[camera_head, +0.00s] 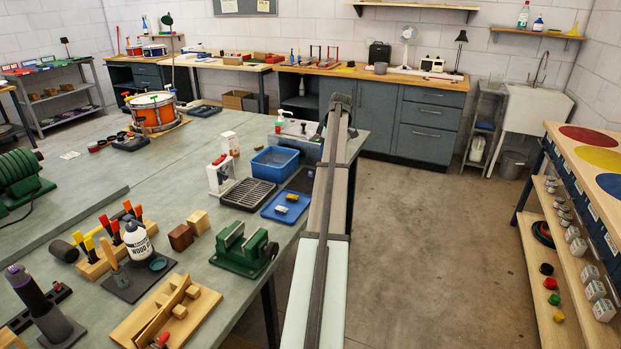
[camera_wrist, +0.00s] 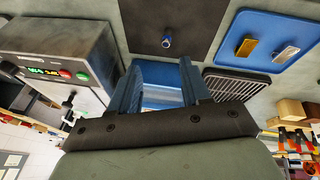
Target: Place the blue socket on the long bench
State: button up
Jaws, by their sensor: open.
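The small blue socket (camera_wrist: 167,42) stands on a dark mat (camera_wrist: 200,18) in the wrist view. In the head view a small blue spot that looks like the socket (camera_head: 311,173) shows on the dark mat, close to my arm. My gripper (camera_wrist: 160,65) is open, with its fingers apart and nothing held; the socket is beyond the fingertips. In the head view my arm hides the fingers. A grey-green bench (camera_head: 115,190) carries the mat; a long wood-topped bench (camera_head: 390,76) stands along the back wall. I cannot tell which is the long bench.
A blue bin (camera_head: 275,162) and black grate (camera_head: 248,194) are near the mat. A blue tray (camera_head: 270,212) holds small yellow and silver blocks. A grey machine (camera_wrist: 60,65) with a lit display stands left in the wrist view. A green vise (camera_head: 243,250) is nearer the front.

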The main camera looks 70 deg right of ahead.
jog(key=m, duration=0.6)
send_near(311, 173)
jog(key=x, duration=0.2)
jog(key=d+x, duration=0.1)
jog(key=x, duration=0.2)
jog(key=shift+w, duration=0.15)
jog(key=shift+a+x, duration=0.2)
jog(key=shift+x, duration=2.4)
jog(key=shift+c, duration=0.3)
grip_shut()
